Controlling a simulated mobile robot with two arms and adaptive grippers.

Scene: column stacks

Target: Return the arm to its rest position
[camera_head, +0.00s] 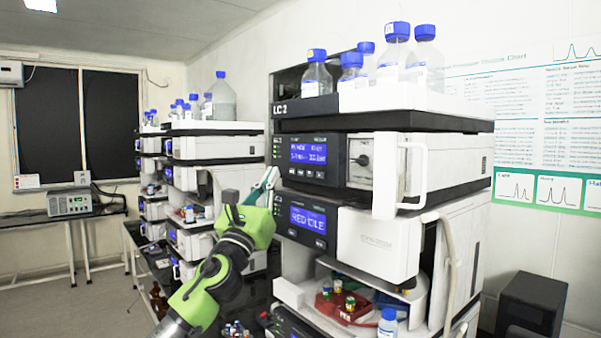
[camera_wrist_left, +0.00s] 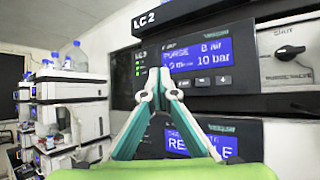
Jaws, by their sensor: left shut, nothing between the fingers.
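My green left arm reaches up from the bottom in the head view. Its left gripper (camera_head: 270,180) is shut and empty, with its tips beside the left edge of the LC 2 stack's pump module (camera_head: 310,156). In the left wrist view the teal and white fingers (camera_wrist_left: 158,78) meet at their tips in front of the pump's lit blue display (camera_wrist_left: 198,57). I cannot tell whether the tips touch the panel. A second blue display (camera_wrist_left: 190,142) is partly hidden behind the fingers. My right gripper is in neither view.
A white handle (camera_head: 413,175) sticks out from the pump module. Blue-capped bottles (camera_head: 318,78) stand on the stack's top tray. A red vial rack (camera_head: 338,305) sits in the open bay below. Another instrument stack (camera_head: 205,148) stands at left; floor shows at far left.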

